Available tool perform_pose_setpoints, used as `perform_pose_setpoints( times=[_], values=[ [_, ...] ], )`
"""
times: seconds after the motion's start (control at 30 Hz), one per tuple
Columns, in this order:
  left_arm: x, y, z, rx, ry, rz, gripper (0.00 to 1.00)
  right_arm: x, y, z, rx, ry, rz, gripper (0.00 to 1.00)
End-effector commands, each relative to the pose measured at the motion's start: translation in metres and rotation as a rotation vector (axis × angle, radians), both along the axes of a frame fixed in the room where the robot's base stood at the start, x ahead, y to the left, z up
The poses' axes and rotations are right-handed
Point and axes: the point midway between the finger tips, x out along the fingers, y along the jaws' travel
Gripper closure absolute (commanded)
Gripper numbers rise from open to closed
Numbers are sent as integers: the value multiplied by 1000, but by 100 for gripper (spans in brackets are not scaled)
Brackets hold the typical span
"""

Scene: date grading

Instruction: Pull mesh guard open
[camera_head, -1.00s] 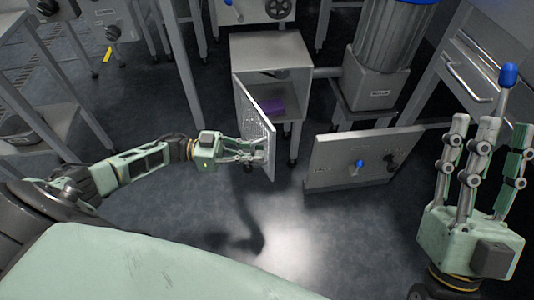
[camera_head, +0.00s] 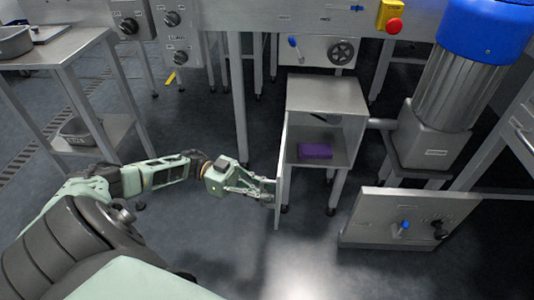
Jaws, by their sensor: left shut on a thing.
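The mesh guard (camera_head: 281,168) is a thin hinged door on the left side of a grey metal box (camera_head: 327,95). It stands swung out from the box and shows almost edge-on. My left gripper (camera_head: 268,193) is at the guard's left face, near its lower free edge, shut on the guard. The exact contact of the fingers is too small to see. The box front is uncovered, and a purple block (camera_head: 315,151) lies inside on its floor. My right gripper is out of the picture.
A grey panel (camera_head: 410,218) with a blue-tipped lever stands low at the right. A motor with a blue cap (camera_head: 487,32) stands behind it. A steel table (camera_head: 60,55) is at the left. A red button (camera_head: 393,26) is above. The floor in front is clear.

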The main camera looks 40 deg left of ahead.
Motion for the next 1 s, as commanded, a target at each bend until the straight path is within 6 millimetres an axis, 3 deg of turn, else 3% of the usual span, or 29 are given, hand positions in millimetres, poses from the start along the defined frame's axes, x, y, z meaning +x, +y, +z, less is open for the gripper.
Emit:
perform_pose_setpoints(
  times=[0.3, 0.33, 0.43, 0.73, 0.87, 1.0],
  values=[
    [0, 0, 0, -2, 1, 1, 100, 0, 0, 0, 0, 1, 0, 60],
    [0, 0, 0, -2, 1, 1, 91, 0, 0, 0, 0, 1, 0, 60],
    [0, 0, 0, -1, 2, 1, 83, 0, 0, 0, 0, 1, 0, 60],
    [0, 1, 0, 0, 1, 1, 83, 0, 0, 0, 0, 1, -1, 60],
    [-2, 12, 0, 1, 1, 3, 83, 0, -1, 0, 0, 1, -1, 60],
    [-7, 35, -1, 2, 2, 5, 83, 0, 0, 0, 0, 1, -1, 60]
  ],
)
